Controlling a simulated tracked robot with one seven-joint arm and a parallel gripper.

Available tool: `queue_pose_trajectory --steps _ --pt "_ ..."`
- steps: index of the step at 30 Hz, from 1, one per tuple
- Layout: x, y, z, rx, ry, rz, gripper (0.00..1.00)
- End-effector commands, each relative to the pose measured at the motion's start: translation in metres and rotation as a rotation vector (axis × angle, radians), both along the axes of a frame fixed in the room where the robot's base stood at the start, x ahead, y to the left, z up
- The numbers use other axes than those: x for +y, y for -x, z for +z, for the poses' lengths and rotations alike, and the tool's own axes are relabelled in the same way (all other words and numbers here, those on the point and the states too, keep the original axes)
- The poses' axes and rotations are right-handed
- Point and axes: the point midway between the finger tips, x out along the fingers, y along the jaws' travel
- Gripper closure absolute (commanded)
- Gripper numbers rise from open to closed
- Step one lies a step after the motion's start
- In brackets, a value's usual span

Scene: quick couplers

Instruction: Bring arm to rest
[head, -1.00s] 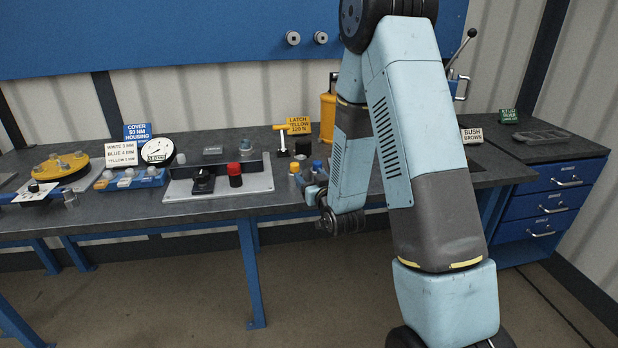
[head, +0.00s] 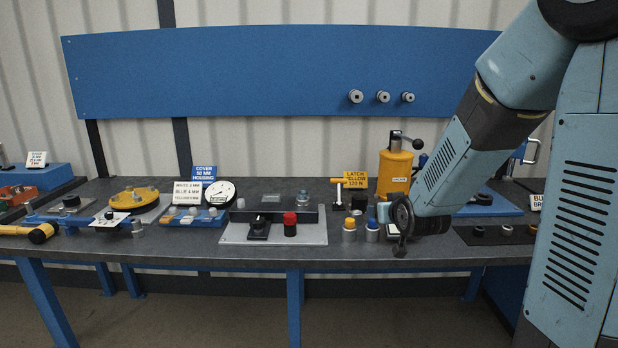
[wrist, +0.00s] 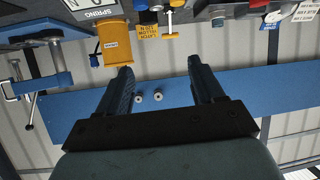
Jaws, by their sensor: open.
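My arm (head: 460,160) reaches in from the right in the head view, its dark wrist end in front of the bench edge near the small couplers. I cannot make out the fingers there. In the wrist view my gripper (wrist: 165,84) is open, its two dark fingers wide apart with nothing between them. The blue wall panel (wrist: 245,92) with its round knobs lies behind the gap between the fingers.
The grey bench (head: 240,257) holds a pale plate (head: 232,236) with a red-capped part, a yellow pump cylinder (head: 394,172), a yellow round housing (head: 133,199) and a dial gauge (head: 221,192). Small couplers (head: 349,232) stand beside my wrist. The floor in front is clear.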

Motion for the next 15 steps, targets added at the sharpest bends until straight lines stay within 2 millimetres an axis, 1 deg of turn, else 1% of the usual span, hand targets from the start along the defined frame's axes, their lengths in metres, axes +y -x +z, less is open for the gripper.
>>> queue_pose_trajectory --steps 1,3,8,14,15 --pt "-0.003 0.008 0.011 0.019 0.003 -0.008 0.33" --pt "-0.006 0.021 0.020 0.060 0.007 -0.018 0.33" --pt "-0.014 0.053 0.040 0.153 0.013 -0.041 0.33" --pt "-0.022 0.101 0.062 0.269 0.016 -0.065 0.33" --pt "-0.023 0.112 0.066 0.294 0.016 -0.070 0.33"
